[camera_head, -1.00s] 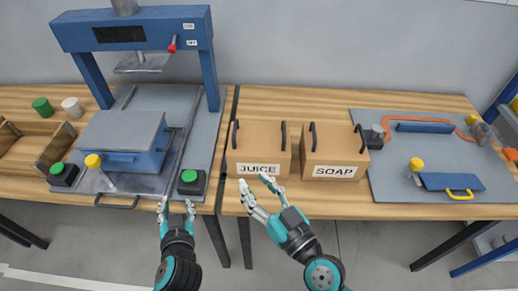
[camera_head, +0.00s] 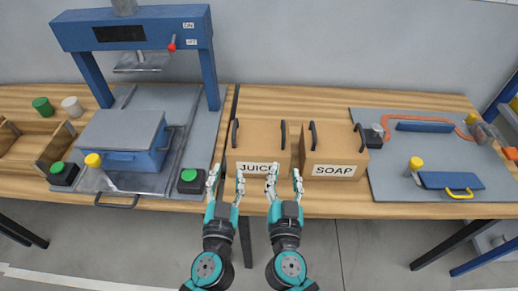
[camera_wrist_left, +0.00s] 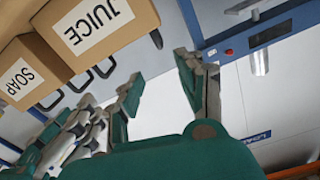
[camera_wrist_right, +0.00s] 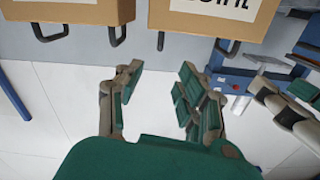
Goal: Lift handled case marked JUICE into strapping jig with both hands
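The brown case marked JUICE (camera_head: 258,135) sits upright on the wooden bench, with a dark handle at each side. It also shows in the left wrist view (camera_wrist_left: 122,40) and is cut off in the right wrist view (camera_wrist_right: 192,18). My left gripper (camera_head: 227,172) is open and empty before its front left corner. A grey board (camera_head: 390,185) at the right, with an orange strap (camera_head: 400,121) and blue bars, looks like the strapping jig.
A similar case marked SOAP (camera_head: 334,143) stands close on the right, between JUICE and the grey board. At the left are a blue press (camera_head: 90,68), a blue lidded box (camera_head: 125,135) and a green button (camera_head: 190,176). Bench behind the cases is clear.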

